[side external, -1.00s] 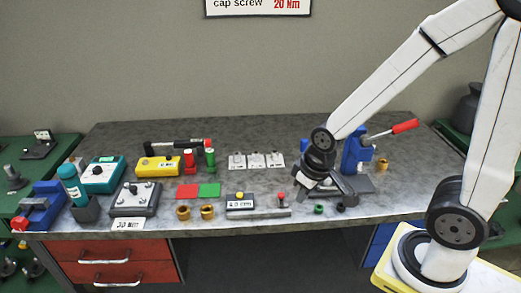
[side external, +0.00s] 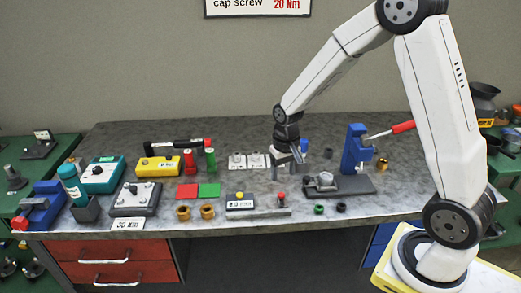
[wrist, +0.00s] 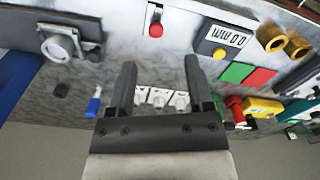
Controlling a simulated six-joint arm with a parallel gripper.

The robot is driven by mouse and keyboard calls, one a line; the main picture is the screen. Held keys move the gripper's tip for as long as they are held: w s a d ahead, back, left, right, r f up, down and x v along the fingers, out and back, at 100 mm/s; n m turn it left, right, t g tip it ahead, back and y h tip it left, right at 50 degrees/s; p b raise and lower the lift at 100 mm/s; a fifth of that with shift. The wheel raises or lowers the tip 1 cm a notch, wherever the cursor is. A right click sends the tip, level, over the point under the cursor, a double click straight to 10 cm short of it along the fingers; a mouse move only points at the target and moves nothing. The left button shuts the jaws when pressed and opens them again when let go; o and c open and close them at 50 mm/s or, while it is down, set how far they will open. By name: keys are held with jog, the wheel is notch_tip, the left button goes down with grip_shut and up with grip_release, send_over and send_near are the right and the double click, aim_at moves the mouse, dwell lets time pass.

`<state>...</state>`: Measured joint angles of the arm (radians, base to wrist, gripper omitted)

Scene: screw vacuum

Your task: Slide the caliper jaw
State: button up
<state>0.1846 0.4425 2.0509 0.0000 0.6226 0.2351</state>
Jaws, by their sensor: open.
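The caliper lies near the front of the bench, with a display block with a yellow button (side external: 240,201) and a thin grey beam (side external: 265,213). Its slider carries a red knob (side external: 281,196) at the beam's right part. In the wrist view the red knob (wrist: 155,29) lies ahead of the fingers, and the display block (wrist: 224,39) to its right. My gripper (side external: 285,174) is above the bench, behind the caliper and apart from it. In the wrist view my gripper (wrist: 158,64) has its two fingers spread with nothing held between them.
White blocks (side external: 248,160) stand near my gripper. A dark fixture with a round clamp (side external: 345,185) and a blue stand with a red-handled tool (side external: 355,150) are to the right. Red and green pads (side external: 198,190) and brass rings (side external: 195,213) are left.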

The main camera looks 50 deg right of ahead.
aim_at(281, 194)
jog(key=shift+w+d+f+m, duration=0.3)
jog(key=shift+w+d+f, duration=0.1)
jog(key=shift+w+d, duration=0.2)
jog(key=shift+f, duration=0.15)
jog(key=shift+f, duration=3.75)
grip_shut()
